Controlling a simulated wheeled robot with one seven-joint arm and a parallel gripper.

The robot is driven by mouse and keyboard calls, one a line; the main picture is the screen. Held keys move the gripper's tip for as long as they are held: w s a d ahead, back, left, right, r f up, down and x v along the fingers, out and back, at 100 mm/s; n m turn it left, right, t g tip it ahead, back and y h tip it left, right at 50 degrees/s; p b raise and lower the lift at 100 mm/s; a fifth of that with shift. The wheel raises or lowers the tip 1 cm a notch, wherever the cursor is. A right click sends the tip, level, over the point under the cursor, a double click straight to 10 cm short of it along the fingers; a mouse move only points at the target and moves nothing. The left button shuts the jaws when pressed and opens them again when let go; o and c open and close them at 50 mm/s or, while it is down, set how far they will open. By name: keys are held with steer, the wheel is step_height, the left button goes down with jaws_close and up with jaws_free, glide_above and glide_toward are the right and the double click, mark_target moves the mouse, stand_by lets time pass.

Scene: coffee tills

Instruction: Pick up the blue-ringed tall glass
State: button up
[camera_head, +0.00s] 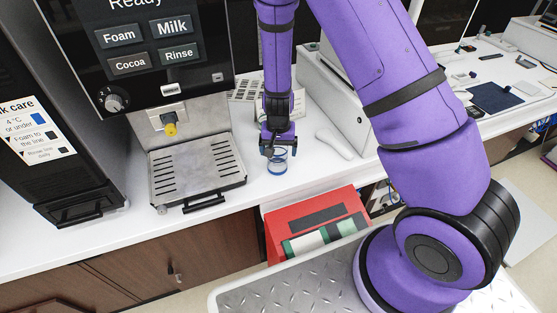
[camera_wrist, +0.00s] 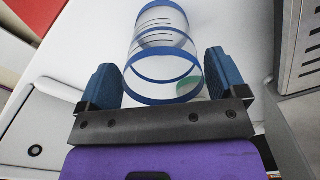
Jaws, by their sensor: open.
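The blue-ringed tall glass (camera_head: 277,162) stands on the white counter, right of the coffee machine's drip tray. It is clear with blue rings and also shows in the wrist view (camera_wrist: 163,67), lying between the finger pads in the picture. My gripper (camera_head: 275,150) is above and around the upper part of the glass in the head view, pointing down. In the wrist view my gripper (camera_wrist: 164,82) is open, with one blue pad on each side of the glass and small gaps visible. The head view hides part of the glass behind the gripper.
The coffee machine's metal drip tray (camera_head: 197,170) is close on the left. A white handheld device (camera_head: 335,144) and a grey-white till (camera_head: 340,95) are on the right. An open drawer with a red insert (camera_head: 318,220) is below the counter's front edge.

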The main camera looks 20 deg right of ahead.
steer(key=shift+f, duration=0.8)
steer(key=c, duration=1.1)
steer(key=shift+o, duration=0.2)
steer(key=shift+d+r, duration=0.1)
steer(key=shift+r, duration=0.1)
